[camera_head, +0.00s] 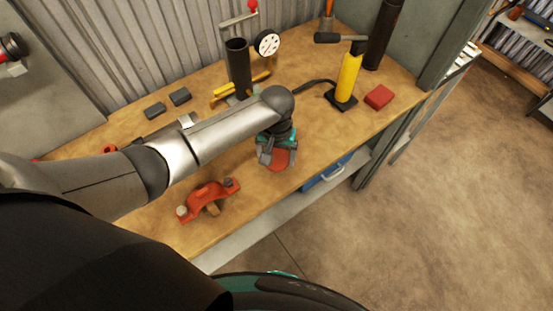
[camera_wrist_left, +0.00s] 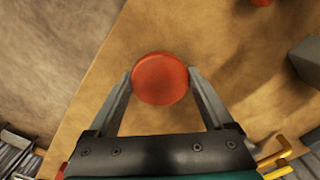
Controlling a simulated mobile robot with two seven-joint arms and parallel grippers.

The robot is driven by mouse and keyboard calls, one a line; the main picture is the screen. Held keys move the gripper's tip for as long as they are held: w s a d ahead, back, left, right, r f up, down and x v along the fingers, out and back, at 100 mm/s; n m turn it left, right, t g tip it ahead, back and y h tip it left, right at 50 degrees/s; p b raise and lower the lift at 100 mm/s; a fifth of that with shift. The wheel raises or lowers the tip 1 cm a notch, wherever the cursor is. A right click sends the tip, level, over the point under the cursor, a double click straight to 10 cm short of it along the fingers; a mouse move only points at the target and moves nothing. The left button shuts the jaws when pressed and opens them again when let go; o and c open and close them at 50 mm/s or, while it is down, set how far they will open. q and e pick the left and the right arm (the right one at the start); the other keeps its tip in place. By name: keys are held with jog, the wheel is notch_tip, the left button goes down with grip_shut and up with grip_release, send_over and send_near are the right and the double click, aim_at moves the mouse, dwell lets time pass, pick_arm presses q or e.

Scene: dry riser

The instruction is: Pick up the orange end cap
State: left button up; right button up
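The orange end cap (camera_head: 279,160) is a round, flat-topped disc low over the wooden bench near its front edge. In the left wrist view the cap (camera_wrist_left: 160,78) sits between the two grey fingertips. My left gripper (camera_head: 277,156) points down, and its fingers (camera_wrist_left: 160,75) meet the cap's rim on both sides with no clear gap. It looks shut on the cap. The cap's underside is hidden, so I cannot tell whether it touches the bench. My right gripper is out of view.
A red clamp-like bracket (camera_head: 208,199) lies left of the cap. A yellow cylinder on a black base (camera_head: 348,77), a red block (camera_head: 378,97) and a black tube with a gauge (camera_head: 238,66) stand behind. The bench (camera_head: 330,140) right of the cap is clear.

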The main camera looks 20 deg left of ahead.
pick_arm(q)
jog(key=c, duration=1.1)
jog(key=shift+r, duration=0.15)
